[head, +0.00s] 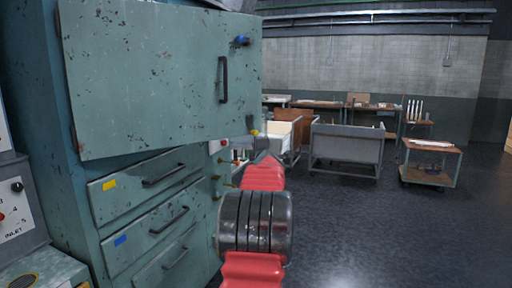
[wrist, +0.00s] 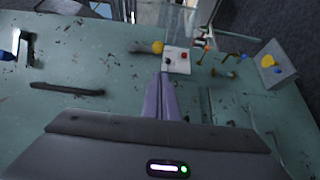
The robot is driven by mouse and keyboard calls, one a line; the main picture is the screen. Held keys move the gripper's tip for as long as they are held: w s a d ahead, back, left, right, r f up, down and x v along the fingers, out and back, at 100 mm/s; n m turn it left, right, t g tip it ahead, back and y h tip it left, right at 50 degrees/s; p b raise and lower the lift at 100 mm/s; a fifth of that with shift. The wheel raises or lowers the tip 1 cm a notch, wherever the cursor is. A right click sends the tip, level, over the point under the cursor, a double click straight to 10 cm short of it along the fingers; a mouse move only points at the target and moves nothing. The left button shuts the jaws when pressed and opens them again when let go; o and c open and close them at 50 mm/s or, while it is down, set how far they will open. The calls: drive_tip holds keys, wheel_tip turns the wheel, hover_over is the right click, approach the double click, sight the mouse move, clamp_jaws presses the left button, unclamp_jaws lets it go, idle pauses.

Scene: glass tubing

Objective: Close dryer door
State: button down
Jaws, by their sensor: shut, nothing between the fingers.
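The dryer door (head: 150,75) is a worn teal panel with a black vertical handle (head: 223,80) and a blue knob (head: 241,41) near its right edge. In the head view it stands swung out from the teal cabinet (head: 40,60), hinged at its left side. My red arm reaches forward just right of and below the door's lower right corner. My gripper (wrist: 162,78) shows in the wrist view, its fingers shut and empty, in front of a teal worn surface. In the head view my arm hides the gripper. I cannot tell whether the fingers touch the surface.
Drawers (head: 150,182) with bar handles sit below the door. A grey control panel (head: 20,205) stands at the left edge. A white box with red buttons (wrist: 177,60) and brass fittings (wrist: 222,73) lie near my fingertips.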

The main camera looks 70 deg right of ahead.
drive_tip(key=w+a+r+m+y, duration=0.1)
drive_tip(key=w+a+m, duration=0.1)
drive_tip(key=w+a, duration=0.7)
drive_tip(key=w+a+r+m+y, duration=0.1)
drive_tip(key=w+a+y, duration=0.1)
drive_tip(key=w+a, duration=0.65)
drive_tip(key=w+a+f+m+y, duration=0.1)
drive_tip(key=a+f+y, duration=0.1)
drive_tip(key=a, duration=1)
drive_tip(key=w+a+f+m+y, duration=0.1)
drive_tip(key=a, duration=1.2)
drive_tip(key=s+a+f+y, duration=0.2)
drive_tip(key=a+f, duration=0.1)
drive_tip(key=a, duration=0.5)
drive_tip(key=s+a+f+m+y, duration=0.1)
drive_tip(key=s+a+f+y, duration=0.15)
drive_tip(key=a, duration=0.65)
drive_tip(key=s+a+f+y, duration=0.1)
drive_tip(key=a+f, duration=0.2)
drive_tip(key=a, duration=0.5)
drive_tip(key=s+a+f+g+y, duration=0.1)
drive_tip(key=s+a+f+y, duration=0.1)
drive_tip(key=s+a+f, duration=0.3)
drive_tip(key=s+a+f+g+y, duration=0.2)
drive_tip(key=s+a+f, duration=0.3)
drive_tip(key=s+a, duration=0.3)
drive_tip(key=a, duration=0.3)
drive_tip(key=shift+s, duration=0.35)
drive_tip(key=shift+s+a, duration=0.1)
drive_tip(key=shift+s, duration=0.05)
